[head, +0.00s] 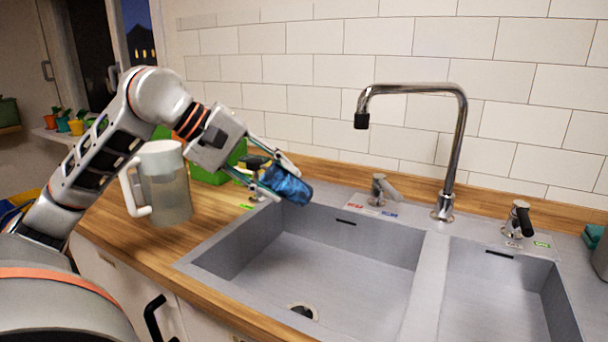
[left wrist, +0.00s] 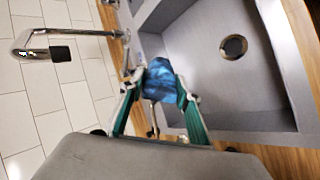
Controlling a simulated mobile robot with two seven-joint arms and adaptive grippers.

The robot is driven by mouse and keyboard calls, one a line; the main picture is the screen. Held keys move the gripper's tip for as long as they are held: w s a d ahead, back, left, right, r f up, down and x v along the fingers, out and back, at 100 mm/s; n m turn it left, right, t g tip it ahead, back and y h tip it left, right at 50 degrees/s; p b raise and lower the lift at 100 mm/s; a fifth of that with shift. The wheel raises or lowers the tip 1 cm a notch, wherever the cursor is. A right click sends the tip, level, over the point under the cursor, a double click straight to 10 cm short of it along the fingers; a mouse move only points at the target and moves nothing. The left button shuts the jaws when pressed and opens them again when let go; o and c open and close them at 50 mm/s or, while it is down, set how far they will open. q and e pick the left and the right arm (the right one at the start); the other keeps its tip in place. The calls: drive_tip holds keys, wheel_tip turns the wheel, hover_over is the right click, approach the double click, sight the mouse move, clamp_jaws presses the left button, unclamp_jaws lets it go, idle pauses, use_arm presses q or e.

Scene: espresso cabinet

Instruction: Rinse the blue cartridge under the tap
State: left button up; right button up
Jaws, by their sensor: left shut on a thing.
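The blue cartridge (head: 287,185) is held above the back left corner of the left sink basin. My left gripper (head: 275,180) is shut on it, and the cartridge points out to the right. In the left wrist view the cartridge (left wrist: 161,80) sits between the two green-lined fingers (left wrist: 160,95). The chrome tap (head: 459,140) stands behind the divider between the basins, its dark-tipped spout over the left basin's back, to the right of the cartridge and apart from it. The spout also shows in the left wrist view (left wrist: 40,48). No water is seen flowing. My right gripper is not in view.
A tap handle with red and blue labels (head: 382,190) stands behind the left basin, another handle (head: 518,220) behind the right basin. A clear pitcher (head: 168,190) and a green box (head: 212,170) stand left of the sink. The left basin (head: 320,255) is empty.

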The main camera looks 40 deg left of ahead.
use_arm(q)
drive_tip(key=shift+w+d, duration=0.15)
drive_tip(key=shift+w, duration=0.1)
drive_tip(key=shift+w+d, duration=0.35)
drive_tip(key=shift+w, duration=0.3)
drive_tip(key=shift+w+d+r+p, duration=0.1)
drive_tip(key=shift+w+d+p, duration=0.15)
drive_tip(key=shift+w+p, duration=0.3)
drive_tip(key=shift+w+d+p, duration=0.2)
drive_tip(key=shift+w+p, duration=0.15)
drive_tip(key=shift+p, duration=0.3)
drive_tip(key=shift+w+d+f+p, duration=0.15)
drive_tip(key=shift+w+d+p, duration=0.15)
drive_tip(key=shift+w+p, duration=0.2)
drive_tip(key=shift+w+d+f+p, duration=0.15)
drive_tip(key=shift+w+d+p, duration=0.1)
drive_tip(key=shift+w+p, duration=0.25)
drive_tip(key=w+d+f+p, duration=0.2)
drive_tip(key=w+d+p, duration=0.1)
drive_tip(key=w, duration=0.4)
drive_tip(key=shift+d+f+p, duration=0.15)
drive_tip(key=shift+d+p, duration=0.2)
drive_tip(key=shift+p, duration=0.15)
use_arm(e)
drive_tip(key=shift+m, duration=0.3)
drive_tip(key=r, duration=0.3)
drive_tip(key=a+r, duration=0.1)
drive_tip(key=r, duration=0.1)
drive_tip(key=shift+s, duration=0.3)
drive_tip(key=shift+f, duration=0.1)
